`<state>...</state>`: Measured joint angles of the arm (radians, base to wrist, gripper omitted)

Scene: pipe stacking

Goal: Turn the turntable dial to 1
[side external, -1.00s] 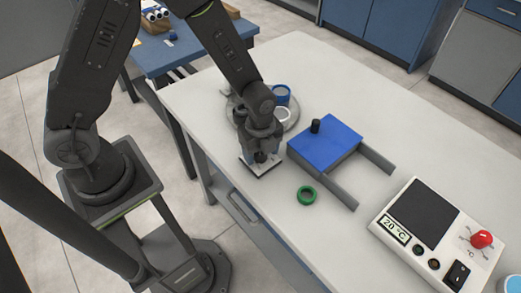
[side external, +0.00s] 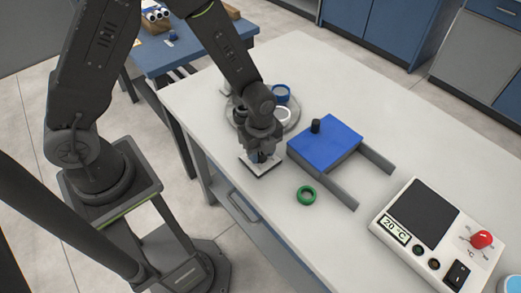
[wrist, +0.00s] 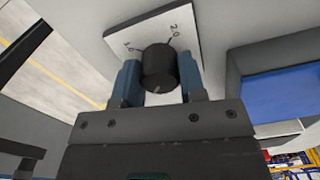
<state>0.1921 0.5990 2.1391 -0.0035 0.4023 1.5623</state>
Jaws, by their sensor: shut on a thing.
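The dial is a black round knob (wrist: 160,68) on a white square plate (wrist: 190,28), seen in the wrist view. Marks on the plate beyond the knob look like a 1 on the left and a 2 on the right. My gripper (wrist: 158,80) has its blue fingers closed on the knob's left and right sides. In the side view my gripper (side external: 262,155) is low over the white plate (side external: 251,169), and the knob is mostly hidden. The grey round turntable (side external: 294,123) stands behind my gripper, partly hidden, with a blue ring (side external: 281,95) and a white ring (side external: 283,115) on it.
A blue block with a black knob (side external: 325,144) and grey rails lies right of my gripper. A green ring (side external: 306,195) lies on the table in front of it. A temperature control box (side external: 437,235) with a red knob stands at the right.

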